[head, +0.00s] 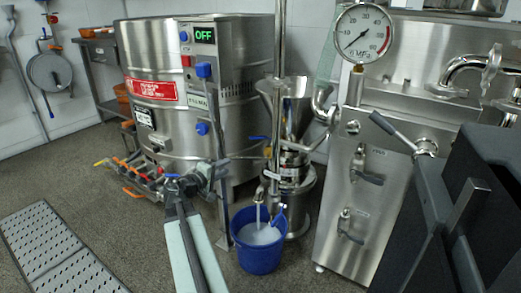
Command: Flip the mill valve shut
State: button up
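The steel colloid mill (291,167) with its funnel hopper stands in the middle, behind a vertical pole. A white stream runs from its small spout (258,195) into a blue bucket (259,250) holding white liquid. A blue lever (257,138) sits on the mill's left side, and a small blue handle (279,216) shows over the bucket's right side; I cannot tell for certain which belongs to the mill valve. My gripper (217,168) is left of the mill, apart from it, in front of the large steel tank. Its fingers are small and dark, and their opening is unclear.
The large steel tank (165,70) has a control box reading OFF (204,35). Pipes with orange and blue valve handles (135,180) run low at its left. A steel machine (390,200) with a pressure gauge (362,33) stands right. A floor grate (45,245) lies at left on open floor.

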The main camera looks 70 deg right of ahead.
aim_at(257, 138)
jog(key=s+d+r+p, duration=0.1)
jog(key=s+d+r, duration=0.1)
jog(key=d, duration=0.2)
jog(key=s+d+r+n+h, duration=0.1)
jog(key=s+d+r, duration=0.1)
jog(key=d, duration=0.2)
jog(key=s+d+r+h+p, duration=0.1)
jog(key=s+d+r, duration=0.1)
jog(key=s+d, duration=0.1)
jog(key=shift+d+n+p, duration=0.3)
jog(key=shift+d, duration=0.2)
jog(key=shift+w, duration=0.2)
jog(key=s+d, duration=0.1)
jog(key=d, duration=0.6)
jog(key=shift+s+d, duration=0.15)
jog(key=shift+d, duration=0.15)
grip_shut()
